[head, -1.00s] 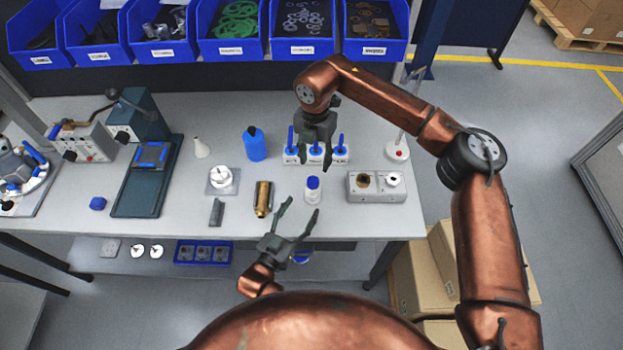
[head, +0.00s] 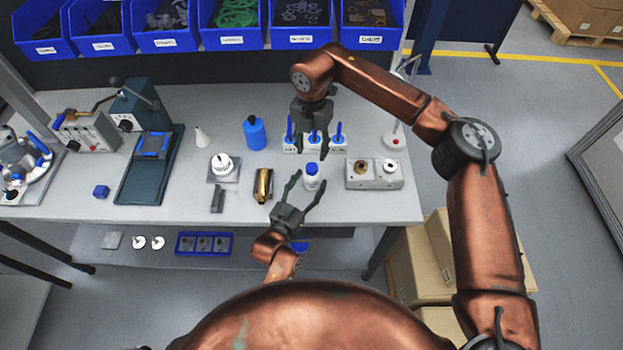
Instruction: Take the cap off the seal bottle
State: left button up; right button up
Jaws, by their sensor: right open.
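The seal bottle (head: 312,184) is a small white bottle with blue on it, upright near the front edge of the workbench. Its cap (head: 312,169) is on top. My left gripper (head: 311,171) is open, with one finger on each side of the bottle; I cannot tell whether either finger touches it. My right gripper (head: 312,152) is open and empty, pointing down just behind the bottle, and partly hides a white rack with blue-handled tools.
The white rack (head: 290,145) stands behind the bottle. A brass cylinder (head: 263,186) lies to the left and a grey fixture block (head: 374,178) sits to the right. A blue bottle (head: 254,133) and a white round part on a plate (head: 222,165) stand farther left.

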pick_arm(q)
jog(key=shift+w+f, duration=0.25)
jog(key=shift+w, duration=0.2)
jog(key=c, duration=0.5)
pick_arm(e)
jog(key=shift+w+f, duration=0.35)
jog(key=shift+w, duration=0.15)
pick_arm(q)
jog(key=shift+s+r, duration=0.15)
jog(key=shift+s, duration=0.05)
jog(key=c, duration=0.5)
pick_arm(e)
jog(key=shift+s+r, duration=0.15)
jog(key=shift+s, duration=0.1)
pick_arm(q)
jog(key=shift+w, duration=0.1)
jog(key=c, duration=0.4)
pick_arm(e)
jog(key=shift+w, duration=0.1)
pick_arm(q)
grip_shut()
